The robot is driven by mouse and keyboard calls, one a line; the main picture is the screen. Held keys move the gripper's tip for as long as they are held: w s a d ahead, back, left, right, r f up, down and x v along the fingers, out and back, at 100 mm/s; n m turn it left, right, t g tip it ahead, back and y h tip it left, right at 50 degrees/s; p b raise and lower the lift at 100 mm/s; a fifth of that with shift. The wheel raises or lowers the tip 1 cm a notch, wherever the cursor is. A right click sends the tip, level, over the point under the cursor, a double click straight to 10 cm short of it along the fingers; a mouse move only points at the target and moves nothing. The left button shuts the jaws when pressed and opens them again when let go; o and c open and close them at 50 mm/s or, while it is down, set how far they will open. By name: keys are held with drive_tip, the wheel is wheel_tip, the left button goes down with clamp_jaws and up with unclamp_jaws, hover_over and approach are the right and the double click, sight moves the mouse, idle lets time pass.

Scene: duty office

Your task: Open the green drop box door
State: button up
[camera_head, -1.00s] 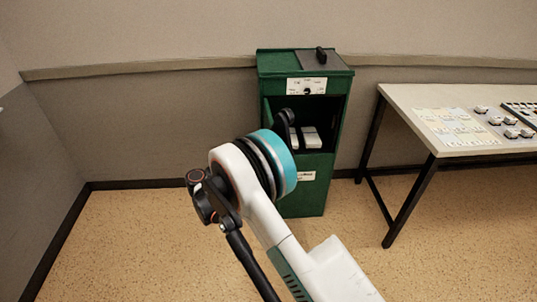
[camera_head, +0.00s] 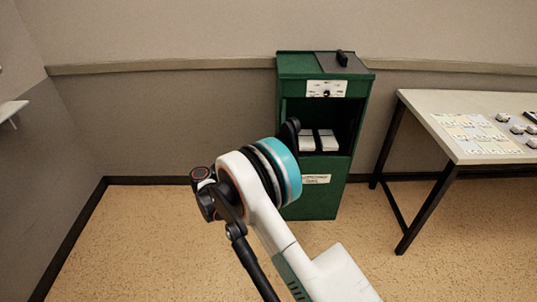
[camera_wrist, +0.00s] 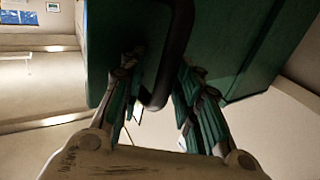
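The green drop box (camera_head: 318,200) stands against the back wall in the head view. Its front compartment is open, and white packets (camera_head: 318,141) lie inside. My arm hides part of the box's left side, and I cannot make out the door clearly in this view. In the wrist view a green panel (camera_wrist: 120,35), apparently the door, carries a black handle (camera_wrist: 178,40). My gripper (camera_wrist: 165,108) has its fingers apart on either side of the handle's lower end. Gaps show beside the handle, so it does not look clamped.
A table (camera_head: 415,102) with cards and small items stands to the right of the box. A white ledge (camera_head: 12,109) juts from the left wall. The floor (camera_head: 130,240) left of my arm is clear.

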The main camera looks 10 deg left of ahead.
drive_tip(key=shift+w, duration=0.1)
drive_tip(key=v, duration=1.2)
drive_tip(key=shift+d+r, duration=0.1)
